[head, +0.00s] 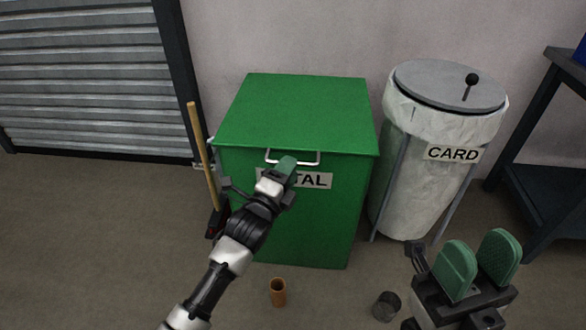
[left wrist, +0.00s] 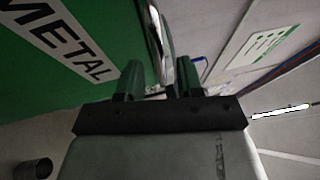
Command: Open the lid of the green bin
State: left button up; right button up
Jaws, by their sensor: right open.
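The green bin (head: 300,215) stands against the wall with its green lid (head: 300,112) closed. A silver handle (head: 310,162) sits at the lid's front edge, above the METAL label (head: 315,180). My left gripper (head: 286,164) is at the handle's left part and partly covers the label. In the left wrist view, the two fingers of my left gripper (left wrist: 156,80) stand apart, with the metal handle (left wrist: 158,38) running by the gap. Whether they touch it is unclear. My right gripper (head: 478,262) is open and empty at the lower right, away from the bin.
A white bin labelled CARD (head: 425,180), with a grey round lid (head: 448,84), stands to the right. A broom (head: 204,155) leans at the left side of the green bin. A brown cup (head: 278,291) and a dark cylinder (head: 386,305) are on the floor. A dark rack (head: 545,150) stands far right.

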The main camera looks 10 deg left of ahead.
pick_arm(q)
jog(key=shift+x, duration=1.25)
grip_shut()
